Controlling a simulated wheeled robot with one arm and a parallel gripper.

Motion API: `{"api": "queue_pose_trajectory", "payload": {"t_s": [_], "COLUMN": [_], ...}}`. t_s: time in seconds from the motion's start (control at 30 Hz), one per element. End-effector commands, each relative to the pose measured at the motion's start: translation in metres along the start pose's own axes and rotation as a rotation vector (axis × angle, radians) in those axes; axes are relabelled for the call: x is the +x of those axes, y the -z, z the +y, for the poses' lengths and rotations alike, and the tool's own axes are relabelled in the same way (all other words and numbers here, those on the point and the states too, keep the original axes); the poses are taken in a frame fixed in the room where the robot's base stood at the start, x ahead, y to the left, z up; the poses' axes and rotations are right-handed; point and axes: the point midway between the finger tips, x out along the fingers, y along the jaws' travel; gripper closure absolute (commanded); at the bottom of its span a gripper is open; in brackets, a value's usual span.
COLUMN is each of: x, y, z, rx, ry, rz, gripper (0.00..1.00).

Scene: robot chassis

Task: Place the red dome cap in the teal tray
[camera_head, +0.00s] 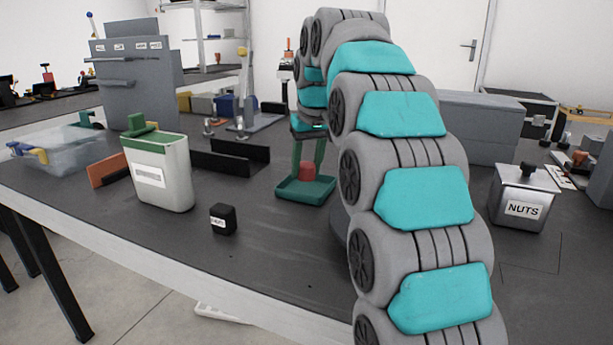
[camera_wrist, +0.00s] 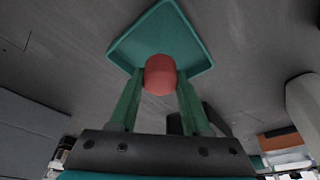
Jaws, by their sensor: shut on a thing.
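The red dome cap (camera_head: 306,173) is between the green fingers of my gripper (camera_head: 307,165). My gripper is shut on it. The teal tray (camera_head: 290,192) lies on the dark table, and the cap appears over or within its outline in the head view. In the wrist view, the cap (camera_wrist: 160,75) sits between the two fingertips, in front of the near part of the tray (camera_wrist: 165,22). The tray's inside looks otherwise empty. I cannot tell whether the cap touches the tray floor.
A white bin with a green lid (camera_head: 160,172) and a small black box (camera_head: 223,219) stand to the left. A black angled rail (camera_head: 232,157) lies behind. A NUTS canister (camera_head: 523,200) stands at right. The table front between the black box and my arm is clear.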

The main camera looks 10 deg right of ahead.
Motion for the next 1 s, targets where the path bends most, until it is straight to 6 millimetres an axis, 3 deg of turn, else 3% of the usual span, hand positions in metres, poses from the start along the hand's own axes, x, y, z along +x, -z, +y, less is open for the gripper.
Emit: {"api": "queue_pose_trajectory", "payload": {"t_s": [0.3,0.7,0.73,1.0], "x": [0.025,0.03,0.03,0.03], "y": [-0.008,-0.01,-0.01,-0.01], "z": [0.0,0.0,0.0,0.0], "rx": [0.0,-0.001,-0.001,-0.001], "ry": [-0.001,0.0,0.0,0.0], "rz": [0.002,0.001,0.001,0.001], "gripper": [1.0,1.0,0.52,0.23]}}
